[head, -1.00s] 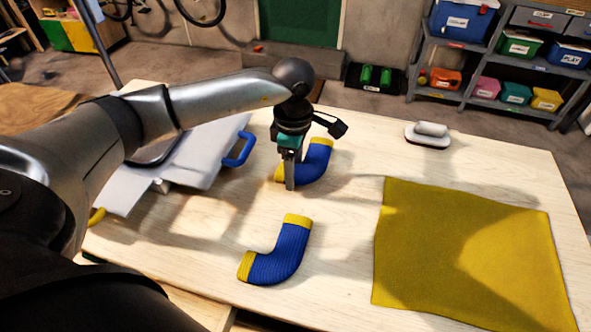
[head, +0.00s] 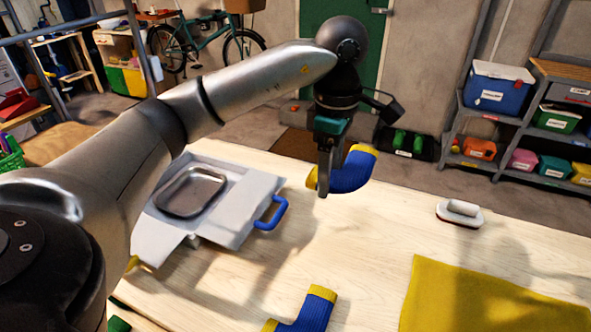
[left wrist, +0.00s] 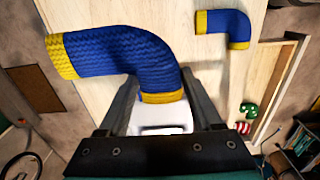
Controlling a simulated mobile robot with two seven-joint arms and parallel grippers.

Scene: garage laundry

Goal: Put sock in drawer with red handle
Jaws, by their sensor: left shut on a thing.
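My left gripper (head: 324,190) is shut on a blue sock (head: 352,172) with yellow ends and holds it above the back of the table. The left wrist view shows this sock (left wrist: 115,52) large between the fingers (left wrist: 160,82). A second blue sock (head: 308,312) with yellow ends lies on the table at the front; it also shows in the left wrist view (left wrist: 225,25). In the left wrist view, a wooden-edged opening (left wrist: 278,80) lies at the right. No red handle can be made out. My right gripper is out of view.
A grey-white case (head: 240,190) with a blue handle (head: 272,213) and a metal tray (head: 190,192) stands at the table's left. A yellow cloth (head: 480,300) lies at the right front, a brush (head: 460,212) behind it. Bare tabletop lies in the middle.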

